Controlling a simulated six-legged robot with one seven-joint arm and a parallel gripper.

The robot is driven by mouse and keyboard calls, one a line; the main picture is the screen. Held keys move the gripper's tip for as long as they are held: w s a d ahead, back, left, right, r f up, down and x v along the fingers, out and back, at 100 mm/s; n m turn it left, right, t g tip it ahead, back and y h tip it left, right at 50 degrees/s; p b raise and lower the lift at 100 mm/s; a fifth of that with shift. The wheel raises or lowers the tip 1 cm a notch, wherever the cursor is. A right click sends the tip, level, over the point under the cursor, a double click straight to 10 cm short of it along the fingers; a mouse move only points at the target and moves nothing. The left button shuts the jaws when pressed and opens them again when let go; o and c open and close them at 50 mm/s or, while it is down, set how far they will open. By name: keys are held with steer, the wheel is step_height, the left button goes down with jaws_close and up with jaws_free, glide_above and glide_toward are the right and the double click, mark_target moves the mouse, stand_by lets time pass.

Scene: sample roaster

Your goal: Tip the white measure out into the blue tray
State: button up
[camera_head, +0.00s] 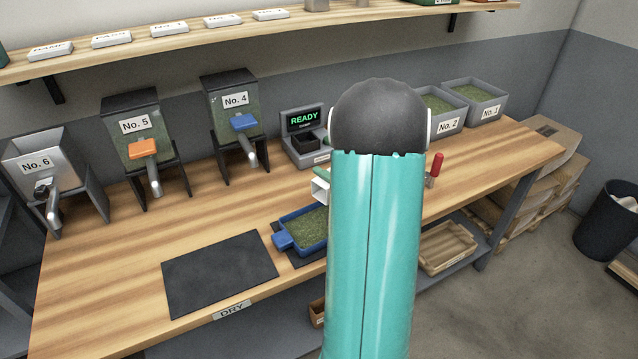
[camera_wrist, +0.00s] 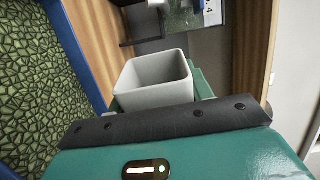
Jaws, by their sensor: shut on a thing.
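The white measure (camera_head: 320,191) is a small square cup in my gripper (camera_head: 322,175). In the wrist view the measure (camera_wrist: 132,92) sits between green fingers, and the part of its inside that shows is bare. In the head view it is tipped on its side, its mouth facing left, above the blue tray's far edge. The blue tray (camera_head: 284,240) holds a layer of green beans and stands on a dark mat. In the wrist view the tray's blue rim (camera_wrist: 76,50) and beans fill the left side, apart from the measure. My arm hides the tray's right end.
A black mat (camera_head: 220,272) lies left of the tray. Hoppers No. 5 (camera_head: 140,148) and No. 4 (camera_head: 236,122) stand behind, with a scale reading READY (camera_head: 305,118). Bean bins No. 2 (camera_head: 449,125) and No. 1 (camera_head: 489,112) stand at the back right. A red-handled item (camera_head: 437,163) is right of my arm.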

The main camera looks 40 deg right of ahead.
steer(key=shift+s+d+m, duration=0.15)
steer(key=shift+d+m, duration=0.05)
steer(key=shift+m, duration=0.5)
steer(key=m, duration=0.2)
steer(key=d+m, duration=0.1)
steer(key=m, duration=0.1)
steer(key=shift+f+m, duration=0.2)
steer(key=shift+m, duration=0.2)
steer(key=m, duration=0.5)
steer(key=shift+r, duration=0.35)
steer(key=shift+a+m, duration=0.1)
steer(key=shift+m, duration=1)
steer(key=m, duration=0.5)
steer(key=shift+a+f, duration=0.25)
steer(key=shift+a, duration=0.15)
